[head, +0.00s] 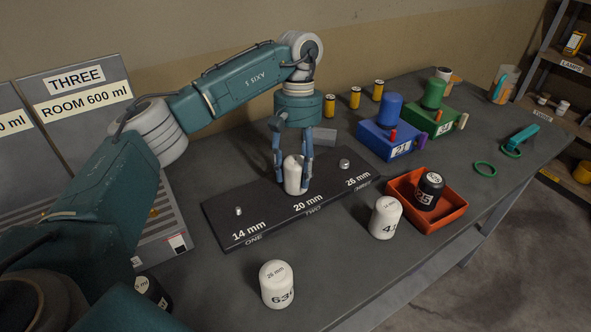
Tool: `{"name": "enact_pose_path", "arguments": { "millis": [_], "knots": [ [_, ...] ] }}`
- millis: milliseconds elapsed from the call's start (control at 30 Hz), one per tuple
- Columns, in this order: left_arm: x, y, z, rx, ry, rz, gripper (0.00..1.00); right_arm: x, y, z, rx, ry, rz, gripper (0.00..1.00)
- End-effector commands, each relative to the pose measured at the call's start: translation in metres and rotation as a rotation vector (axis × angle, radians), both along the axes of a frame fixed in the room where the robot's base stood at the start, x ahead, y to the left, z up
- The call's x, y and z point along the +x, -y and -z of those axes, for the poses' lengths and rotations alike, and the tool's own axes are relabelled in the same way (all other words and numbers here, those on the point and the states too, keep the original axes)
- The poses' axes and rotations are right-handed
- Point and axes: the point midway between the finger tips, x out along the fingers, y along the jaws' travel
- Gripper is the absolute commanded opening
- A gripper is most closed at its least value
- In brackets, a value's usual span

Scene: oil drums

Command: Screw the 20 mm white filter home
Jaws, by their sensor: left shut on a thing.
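A white filter (292,176) stands upright at the middle station of the black board (228,228), by the label "20 mm TWO". My left gripper (292,172) comes down from above and is shut on this filter, with a finger on each side. No marking on the filter can be read, and its lower end hides the stud there. The board's 14 mm stud (238,211) and 26 mm stud (344,164) are bare. My right gripper does not show.
A white filter marked 26 mm (277,285) stands at the front, another white filter (385,218) right of the board. An orange tray (443,218) holds a black filter (429,190). Blue (384,143) and green (432,121) boxes stand behind. The front table strip between the white filters is clear.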

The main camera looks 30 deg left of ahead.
Motion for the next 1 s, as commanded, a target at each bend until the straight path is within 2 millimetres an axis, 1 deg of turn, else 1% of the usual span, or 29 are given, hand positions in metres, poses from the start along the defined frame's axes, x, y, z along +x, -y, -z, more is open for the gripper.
{"name": "enact_pose_path", "arguments": {
  "millis": [33,133,200,400,433,500,533,833,933,1000],
  "knots": [
    [-0.0009,0.0043,0.0019,-0.004,-0.004,0.073,0.12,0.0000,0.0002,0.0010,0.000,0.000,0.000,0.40],
    [-0.0010,0.0045,0.0021,-0.005,-0.003,0.168,0.12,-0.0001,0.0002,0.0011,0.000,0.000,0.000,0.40],
    [-0.0011,0.0043,0.0023,-0.005,-0.004,0.193,0.12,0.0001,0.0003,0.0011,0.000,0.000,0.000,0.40],
    [-0.0013,0.0042,0.0024,-0.006,-0.004,0.195,0.12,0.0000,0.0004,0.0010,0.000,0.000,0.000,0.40],
    [-0.0013,0.0042,0.0024,-0.005,-0.004,0.194,0.54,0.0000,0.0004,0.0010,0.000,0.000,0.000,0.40],
    [-0.0012,0.0038,0.0022,-0.006,-0.003,0.193,0.68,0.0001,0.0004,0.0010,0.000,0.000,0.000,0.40],
    [-0.0011,0.0036,0.0020,-0.004,-0.003,0.193,0.71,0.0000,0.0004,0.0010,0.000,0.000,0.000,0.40],
    [-0.0006,0.0013,0.0011,-0.001,-0.001,0.167,0.71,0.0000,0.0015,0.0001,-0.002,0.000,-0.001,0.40],
    [-0.0003,-0.0004,0.0000,-0.001,-0.002,0.050,0.71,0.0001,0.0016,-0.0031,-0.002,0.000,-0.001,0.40],
    [0.0001,-0.0017,0.0002,-0.002,-0.002,-0.073,0.71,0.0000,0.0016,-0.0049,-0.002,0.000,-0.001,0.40]
  ]
}}
